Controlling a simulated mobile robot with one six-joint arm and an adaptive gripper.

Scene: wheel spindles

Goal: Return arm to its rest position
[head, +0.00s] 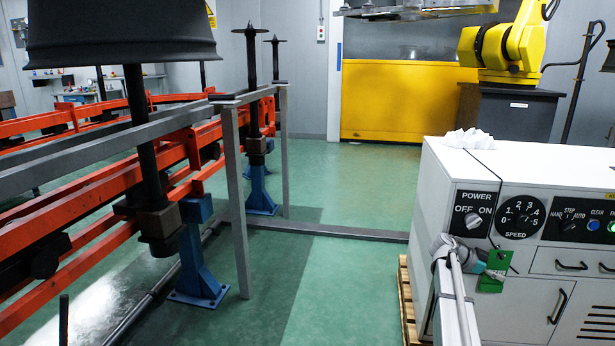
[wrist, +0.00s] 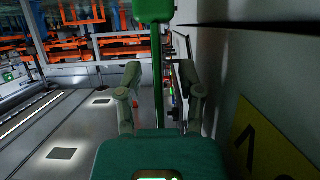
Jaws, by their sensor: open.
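My arm (head: 456,292) shows at the lower right of the head view, in front of the white control cabinet (head: 468,164). A green bar runs up the middle of that view and hides part of what lies beyond.
A dark wheel (head: 122,32) sits on a near spindle at left, beside orange rails (head: 85,205). Bare spindles (head: 250,58) stand farther back. A yellow robot (head: 510,42) stands at back right.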

